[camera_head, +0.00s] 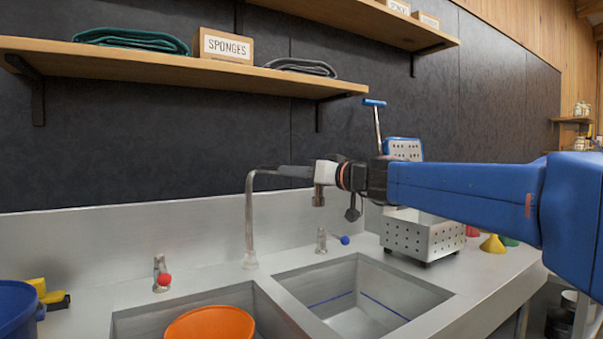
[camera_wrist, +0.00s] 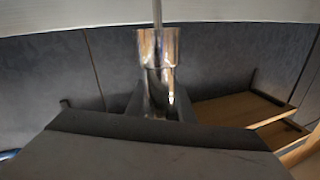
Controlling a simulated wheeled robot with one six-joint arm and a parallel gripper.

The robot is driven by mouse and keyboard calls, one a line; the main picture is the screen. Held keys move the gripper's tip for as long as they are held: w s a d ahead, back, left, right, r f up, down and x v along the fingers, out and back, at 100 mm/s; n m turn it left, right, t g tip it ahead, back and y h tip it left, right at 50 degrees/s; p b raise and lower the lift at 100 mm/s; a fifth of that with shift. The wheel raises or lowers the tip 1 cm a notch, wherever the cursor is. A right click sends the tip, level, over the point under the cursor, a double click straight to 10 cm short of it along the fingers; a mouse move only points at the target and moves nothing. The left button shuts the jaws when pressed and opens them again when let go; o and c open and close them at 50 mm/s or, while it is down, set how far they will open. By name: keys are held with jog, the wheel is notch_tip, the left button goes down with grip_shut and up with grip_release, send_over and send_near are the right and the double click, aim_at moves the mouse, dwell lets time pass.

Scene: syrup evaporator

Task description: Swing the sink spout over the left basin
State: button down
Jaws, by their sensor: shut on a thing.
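The sink spout (camera_head: 250,215) is a grey metal pipe that rises behind the two basins and bends right at the top. Its outlet end (camera_head: 319,195) hangs near the back of the right basin (camera_head: 362,298). The left basin (camera_head: 140,325) holds an orange bowl (camera_head: 211,323). My gripper (camera_head: 318,172) is at the outer end of the spout and shut on it. In the wrist view a shiny metal cylinder of the spout (camera_wrist: 157,60) stands between my dark fingers (camera_wrist: 158,108). The fingertips are partly hidden in the head view.
A red-knobbed tap (camera_head: 161,275) and a blue-knobbed tap (camera_head: 322,240) stand behind the basins. A perforated metal box (camera_head: 420,238) is at the right. A blue bucket (camera_head: 18,308) and yellow sponge (camera_head: 40,288) are at the left. A shelf (camera_head: 180,70) hangs above.

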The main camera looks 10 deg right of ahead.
jog(key=s+a+m+t+h, duration=0.1)
jog(key=a+m+h, duration=1)
jog(key=a+h, duration=0.6)
jog(key=shift+s+a+m+h, duration=0.3)
jog(key=shift+a+m, duration=0.1)
jog(key=shift+a, duration=0.5)
jog(key=shift+a+f, duration=0.1)
dwell(0.4)
jog(key=c, duration=1.6)
grip_release()
jog(key=shift+a, duration=0.2)
